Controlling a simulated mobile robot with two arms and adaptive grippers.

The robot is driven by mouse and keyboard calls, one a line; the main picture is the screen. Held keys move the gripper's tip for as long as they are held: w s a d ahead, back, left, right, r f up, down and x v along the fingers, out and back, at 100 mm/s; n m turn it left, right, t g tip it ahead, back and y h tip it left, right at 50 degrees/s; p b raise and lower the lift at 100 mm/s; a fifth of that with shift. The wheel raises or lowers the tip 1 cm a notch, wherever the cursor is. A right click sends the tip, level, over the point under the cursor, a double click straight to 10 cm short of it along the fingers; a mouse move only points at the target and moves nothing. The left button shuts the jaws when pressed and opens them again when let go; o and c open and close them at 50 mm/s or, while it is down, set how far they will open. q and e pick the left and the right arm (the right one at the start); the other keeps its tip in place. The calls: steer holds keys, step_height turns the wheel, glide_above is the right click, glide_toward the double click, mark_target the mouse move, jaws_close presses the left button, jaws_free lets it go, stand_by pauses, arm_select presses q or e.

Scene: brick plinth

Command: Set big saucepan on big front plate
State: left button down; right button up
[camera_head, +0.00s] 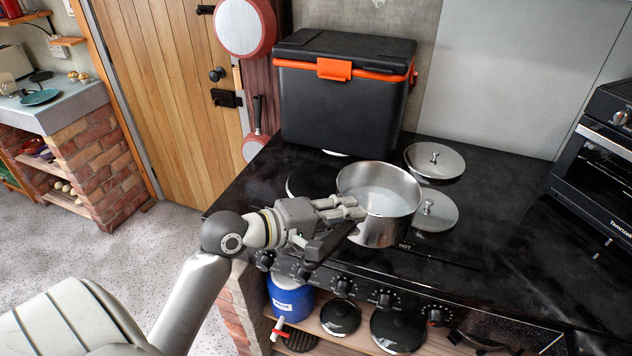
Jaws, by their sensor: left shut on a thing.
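The big saucepan (398,222) is a steel pot, open at the top, at the front of the black cooktop in the head view. My left gripper (350,210) is shut on it at its left side. A dark bar beside the fingers may be its handle; I cannot tell exactly which part is gripped. The pot looks upright; whether its base touches the cooktop is unclear. A round plate with a pale rim (296,185) shows left of the pot, partly hidden by it; it may be the big front plate. My right gripper is out of view.
Two steel lids, one at the back (450,162) and one nearer (440,221), lie right of the pot. A black cooler box (335,110) stands behind. A toaster oven (605,165) is at far right. Knobs (385,299) line the front edge. The counter between is clear.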

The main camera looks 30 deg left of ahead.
arm_select(q)
steer(key=a+r+n+t+y, duration=0.2)
steer(key=a+r+n+y, duration=0.2)
steer(key=a+n+y, duration=0.5)
steer(key=w+a+f, duration=0.3)
steer(key=w+f, duration=0.3)
steer(key=w, duration=0.1)
steer(key=w+a+f+y, duration=0.1)
steer(key=w+a+f, duration=0.2)
steer(key=w+f, duration=0.3)
steer(key=shift+w+f+y, duration=0.3)
steer(key=shift+w+f, duration=0.05)
steer(key=c, duration=1.5)
jaws_free()
steer(key=shift+s+f, duration=0.1)
steer(key=shift+f, duration=0.2)
steer(key=o, duration=0.4)
steer(key=shift+d+r, duration=0.1)
